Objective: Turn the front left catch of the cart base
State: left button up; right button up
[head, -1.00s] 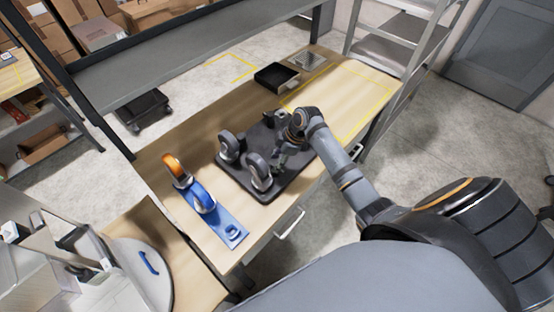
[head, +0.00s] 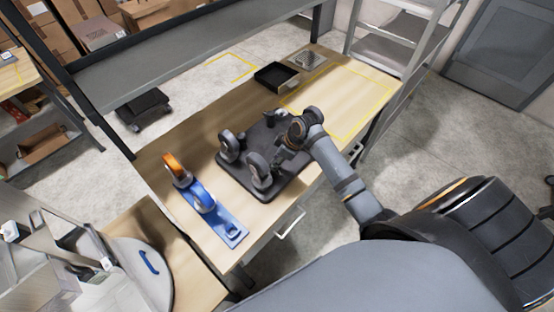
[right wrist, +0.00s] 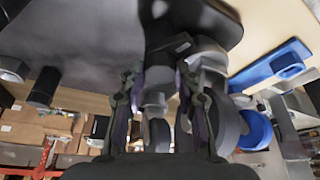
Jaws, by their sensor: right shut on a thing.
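The cart base (head: 230,178) is a dark grey plate lying on the wooden table. Two grey caster wheels stand upright on it, one farther left (head: 228,147) and one nearer (head: 259,172). My right gripper (head: 279,160) is low over the plate, just right of the nearer wheel. In the right wrist view its two fingers (right wrist: 158,112) are shut on a small grey and dark catch (right wrist: 155,97), beside a caster wheel (right wrist: 222,118). The fingers hide part of the catch, and its turn angle is unclear. My left gripper is not in view.
A black tray (head: 274,77) stands at the far end. The yellow-outlined table area (head: 350,100) is clear.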

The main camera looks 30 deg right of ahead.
jog(key=m+h, duration=0.1)
jog(key=m, duration=0.2)
jog(key=shift+a+r+m+t, duration=0.1)
jog(key=shift+m+t, duration=0.3)
jog(key=m+h, duration=0.1)
jog(key=m, duration=0.2)
jog(key=shift+a+m+h, duration=0.1)
jog(key=shift+m+h, duration=0.2)
jog(key=m+h, duration=0.1)
jog(key=m, duration=0.2)
jog(key=m+h, duration=0.1)
jog(key=m, duration=0.2)
jog(key=shift+a+h, duration=0.1)
jog(key=shift+h, duration=0.2)
jog(key=shift+m, duration=0.4)
jog(key=o, duration=1.2)
jog(key=shift+c, duration=0.2)
jog(key=shift+s, duration=0.1)
jog(key=v, duration=0.8)
